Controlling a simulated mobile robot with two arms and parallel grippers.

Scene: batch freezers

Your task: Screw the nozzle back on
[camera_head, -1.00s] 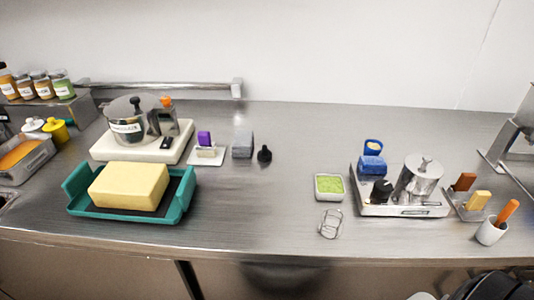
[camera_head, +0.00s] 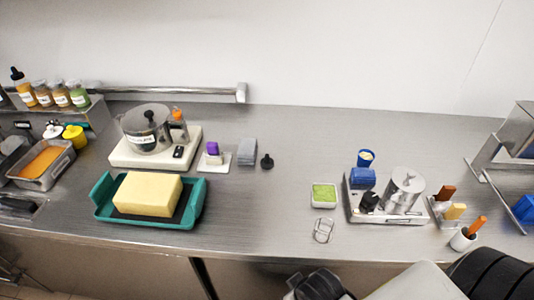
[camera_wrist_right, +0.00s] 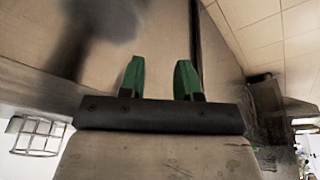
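A small black knob-like piece (camera_head: 267,161) stands on the steel counter, right of a grey block; it may be the nozzle, but it is too small to tell. An amber bottle with a black pointed top (camera_head: 21,86) stands on the back-left shelf. In the right wrist view my right gripper (camera_wrist_right: 160,76) has two green fingers apart with nothing between them. In the head view my right arm comes in at the bottom right, in front of the counter, and its fingers cannot be made out. My left gripper is not in view.
A teal tray (camera_head: 100,202) with a yellow block is at left, before a white base (camera_head: 187,149) with a steel pot. A green-filled dish (camera_head: 324,206), a wire piece (camera_head: 323,236) and a steel tray (camera_head: 352,211) with a cylinder stand at right. The counter's middle is clear.

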